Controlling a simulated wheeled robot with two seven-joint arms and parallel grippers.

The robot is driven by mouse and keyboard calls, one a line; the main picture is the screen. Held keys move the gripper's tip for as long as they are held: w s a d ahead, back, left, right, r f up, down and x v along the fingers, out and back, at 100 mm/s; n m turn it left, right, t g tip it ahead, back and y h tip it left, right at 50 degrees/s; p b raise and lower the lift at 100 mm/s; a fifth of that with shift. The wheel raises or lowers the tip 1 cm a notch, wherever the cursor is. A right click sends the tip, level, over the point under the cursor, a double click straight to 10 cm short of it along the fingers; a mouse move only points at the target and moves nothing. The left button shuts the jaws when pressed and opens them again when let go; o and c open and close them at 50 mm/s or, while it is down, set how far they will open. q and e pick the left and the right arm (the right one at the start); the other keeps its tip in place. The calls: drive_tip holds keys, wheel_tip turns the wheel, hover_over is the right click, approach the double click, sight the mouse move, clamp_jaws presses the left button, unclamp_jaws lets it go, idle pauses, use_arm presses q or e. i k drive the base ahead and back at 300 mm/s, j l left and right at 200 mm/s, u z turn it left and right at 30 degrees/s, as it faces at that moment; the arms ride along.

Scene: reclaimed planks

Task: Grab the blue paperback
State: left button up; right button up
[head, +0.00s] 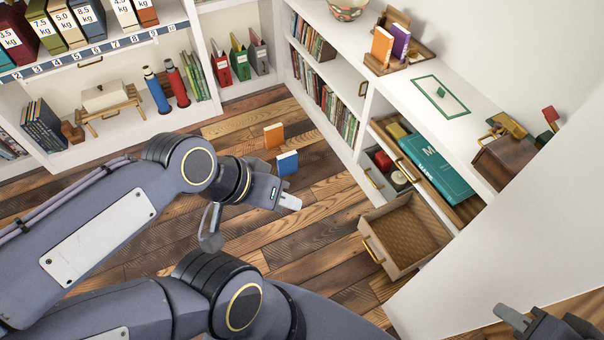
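An open drawer (402,268) juts out from the white shelf unit on the right. An orange book (382,46) and a purple book (400,41) stand on that unit's top. A teal book (434,165) lies inside it. Bare floor (335,200) lies between arm and shelves.

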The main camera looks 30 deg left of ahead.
sight(287, 164)
drive_tip(key=i+j, duration=0.1)
drive_tip(key=j, duration=0.4)
drive_tip(key=i+j+u, duration=0.15)
drive_tip(key=j, duration=0.35)
drive_tip(key=i+j, duration=0.1)
drive_tip(key=j, duration=0.35)
drive_tip(key=i+j+u, duration=0.15)
drive_tip(key=j, duration=0.35)
drive_tip(key=i+j, duration=0.2)
drive_tip(key=j, duration=0.25)
drive_tip(key=i+j+u, duration=0.15)
drive_tip(key=j, duration=0.3)
drive_tip(key=i+j, duration=0.2)
drive_tip(key=j, duration=0.25)
drive_tip(key=i+j+u, duration=0.1)
drive_tip(key=j, duration=0.35)
drive_tip(key=i, duration=0.05)
